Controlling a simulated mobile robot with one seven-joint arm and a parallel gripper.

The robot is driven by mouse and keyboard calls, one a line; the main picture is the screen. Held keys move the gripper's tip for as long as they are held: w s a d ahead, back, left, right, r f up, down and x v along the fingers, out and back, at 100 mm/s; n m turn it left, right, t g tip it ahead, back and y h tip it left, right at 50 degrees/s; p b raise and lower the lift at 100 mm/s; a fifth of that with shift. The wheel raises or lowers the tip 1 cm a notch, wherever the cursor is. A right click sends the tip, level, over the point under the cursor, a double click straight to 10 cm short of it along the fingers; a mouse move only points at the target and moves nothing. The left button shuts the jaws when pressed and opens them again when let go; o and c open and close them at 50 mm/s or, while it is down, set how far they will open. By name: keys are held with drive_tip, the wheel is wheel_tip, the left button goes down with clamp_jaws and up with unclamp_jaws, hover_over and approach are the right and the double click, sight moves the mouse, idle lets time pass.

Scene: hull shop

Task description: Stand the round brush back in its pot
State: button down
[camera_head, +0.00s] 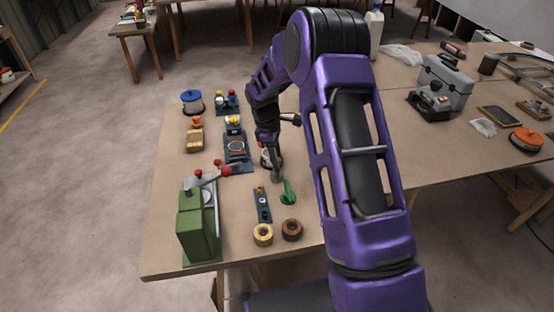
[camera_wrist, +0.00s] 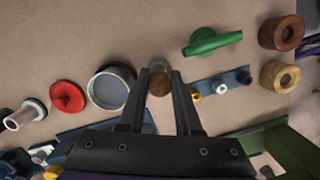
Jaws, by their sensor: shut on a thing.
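My gripper (camera_wrist: 160,85) points down at the table, its fingers closed around a small round piece with a brown end and a pale grey part, seen end-on. I take it for the round brush (camera_wrist: 159,84); its bristles cannot be made out. A round pot (camera_wrist: 111,87) with a pale rim and dark inside stands just left of the fingers in the wrist view, apart from the brush. In the head view my gripper (camera_head: 276,176) is low over the table, and the pot (camera_head: 266,159) is partly hidden behind my arm.
A green winged piece (camera_wrist: 211,42), a blue strip with small pegs (camera_wrist: 221,84), a tan ring (camera_wrist: 280,76) and a brown ring (camera_wrist: 281,33) lie nearby. A red knob-like piece (camera_wrist: 67,96) lies beyond the pot. A green lever press (camera_head: 198,222) stands at the table's near left.

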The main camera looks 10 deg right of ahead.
drive_tip(key=shift+f, duration=0.45)
drive_tip(key=c, duration=0.9)
unclamp_jaws()
drive_tip(key=shift+r, duration=0.1)
drive_tip(key=shift+w+a+r+p, duration=0.1)
drive_tip(key=shift+a+r+p, duration=0.1)
drive_tip(key=shift+r+p, duration=0.85)
drive_tip(key=shift+w+a+r, duration=0.1)
drive_tip(key=shift+a+r, duration=0.15)
drive_tip(key=shift+r, duration=1.2)
drive_tip(key=shift+w+a+r, duration=0.1)
drive_tip(key=shift+a+r, duration=0.1)
drive_tip(key=shift+r, duration=1.2)
drive_tip(key=shift+w+a+r, duration=0.1)
drive_tip(key=shift+a+r, duration=0.15)
drive_tip(key=shift+r, duration=1.2)
